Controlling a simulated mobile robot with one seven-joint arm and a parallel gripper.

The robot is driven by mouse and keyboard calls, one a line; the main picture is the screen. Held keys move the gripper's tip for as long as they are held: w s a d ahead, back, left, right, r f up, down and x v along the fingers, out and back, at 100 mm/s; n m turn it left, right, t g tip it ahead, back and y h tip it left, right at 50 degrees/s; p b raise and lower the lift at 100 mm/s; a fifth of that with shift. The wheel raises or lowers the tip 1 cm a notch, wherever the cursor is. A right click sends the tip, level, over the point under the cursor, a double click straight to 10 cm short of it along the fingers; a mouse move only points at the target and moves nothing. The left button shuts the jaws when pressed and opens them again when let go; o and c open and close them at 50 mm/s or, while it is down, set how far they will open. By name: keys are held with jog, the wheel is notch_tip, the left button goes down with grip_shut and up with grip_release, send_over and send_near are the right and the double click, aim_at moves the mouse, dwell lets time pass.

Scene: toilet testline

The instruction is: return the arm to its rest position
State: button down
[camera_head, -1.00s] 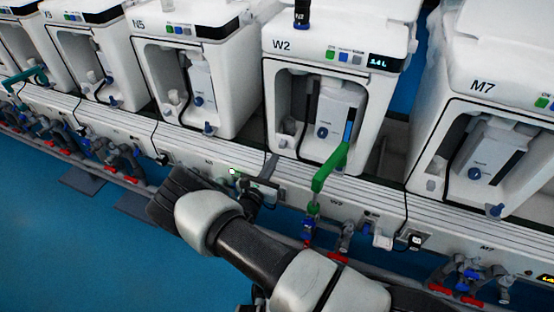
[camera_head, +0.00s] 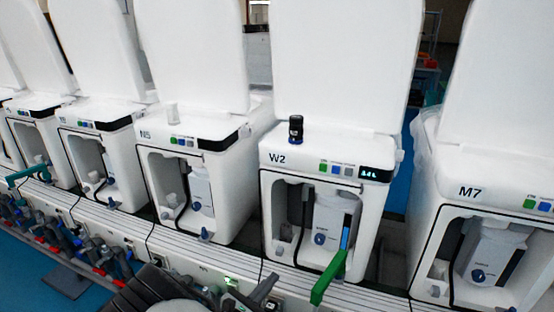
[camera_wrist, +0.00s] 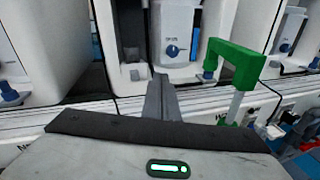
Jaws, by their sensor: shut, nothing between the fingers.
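My gripper (camera_head: 262,287) shows at the bottom edge of the head view, in front of the white rail and left of the green handle. In the wrist view its dark fingers (camera_wrist: 161,98) are together and hold nothing, pointing at the open bay of a white unit. The dark wrist part of my arm (camera_head: 160,290) shows at the bottom edge of the head view; the rest of the arm is out of frame.
White unit W2 (camera_head: 330,146) stands ahead, with N5 (camera_head: 185,128) to its left and M7 (camera_head: 490,180) to its right. A green handle (camera_head: 328,280) sticks out in front of W2, close to my gripper; it also shows in the wrist view (camera_wrist: 238,66). Blue floor lies at lower left.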

jog(key=s+d+r+m+g+h, duration=0.2)
jog(key=d+r+m+g+h, duration=0.1)
jog(key=d+r+m+g, duration=0.65)
jog(key=s+d+r+m+g+y, duration=0.2)
jog(key=s+d+r+m+y, duration=0.3)
jog(key=s+r, duration=0.35)
jog(key=s+d+r+m+g+y, duration=0.2)
jog(key=s+d+r+m+y, duration=0.15)
jog(key=s+r+m, duration=0.55)
jog(key=s+a+r+m+t+y, duration=0.1)
jog(key=s+r+m+t+y, duration=0.4)
jog(key=r, duration=0.3)
notch_tip(320, 180, up, 22)
jog(key=s+p, duration=0.1)
jog(key=p, duration=2.1)
jog(key=shift+s+a+r+n+h, duration=0.15)
jog(key=shift+a+r+n+h, duration=0.1)
jog(key=shift+a+n+h, duration=0.15)
jog(key=shift+d, duration=0.1)
